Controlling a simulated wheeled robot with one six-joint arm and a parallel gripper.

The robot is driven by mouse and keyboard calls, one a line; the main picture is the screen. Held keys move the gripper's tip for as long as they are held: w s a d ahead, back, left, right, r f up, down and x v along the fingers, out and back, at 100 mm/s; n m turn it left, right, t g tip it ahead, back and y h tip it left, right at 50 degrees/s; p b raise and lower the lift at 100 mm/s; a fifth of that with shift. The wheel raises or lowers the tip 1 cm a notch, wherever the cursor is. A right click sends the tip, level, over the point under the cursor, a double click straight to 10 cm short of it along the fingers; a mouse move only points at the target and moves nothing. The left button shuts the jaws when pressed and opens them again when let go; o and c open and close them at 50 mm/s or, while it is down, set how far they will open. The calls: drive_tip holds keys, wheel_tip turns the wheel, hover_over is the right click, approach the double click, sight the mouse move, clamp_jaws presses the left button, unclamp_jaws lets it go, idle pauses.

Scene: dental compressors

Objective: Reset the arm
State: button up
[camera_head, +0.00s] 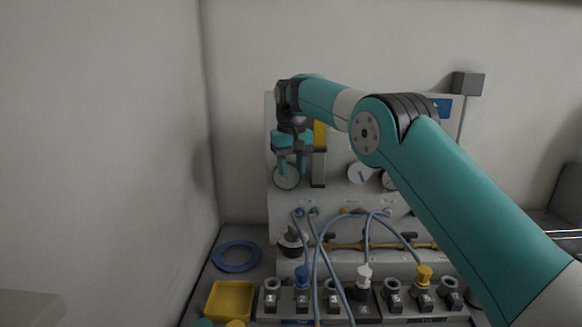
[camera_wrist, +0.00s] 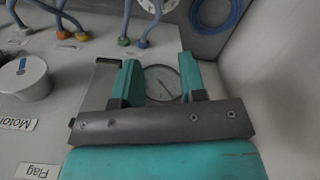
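My gripper (camera_head: 291,170) is teal and dark grey, and hangs at the left side of a light grey compressor panel (camera_head: 340,205). In the wrist view my gripper (camera_wrist: 163,72) has its two teal fingers apart with nothing held between them. A round white gauge (camera_head: 286,178) shows behind the fingers in the head view. In the wrist view the gauge (camera_wrist: 161,83) appears between the fingers. I cannot tell whether the fingers touch it. My arm reaches across the panel from the lower right and hides part of it.
Blue hoses (camera_head: 319,250) hang in front of the panel to a row of numbered fittings with blue, white and yellow plugs. A yellow tray (camera_head: 230,300) and a coiled blue hose (camera_head: 237,256) lie at lower left. A wall (camera_head: 100,150) stands at left.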

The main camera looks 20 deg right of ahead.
drive_tip(key=s+a+r+n+y, duration=0.1)
drive_tip(key=s+a+r+n, duration=0.15)
drive_tip(key=s, duration=1.25)
drive_tip(key=s+a+r+n+y, duration=0.2)
drive_tip(key=s+n, duration=0.1)
drive_tip(key=s, duration=1.1)
drive_tip(key=s+f+y, duration=0.1)
drive_tip(key=s+f, duration=0.3)
drive_tip(key=s, duration=1.1)
drive_tip(key=shift+a+n, duration=0.15)
drive_tip(key=shift+n, duration=0.3)
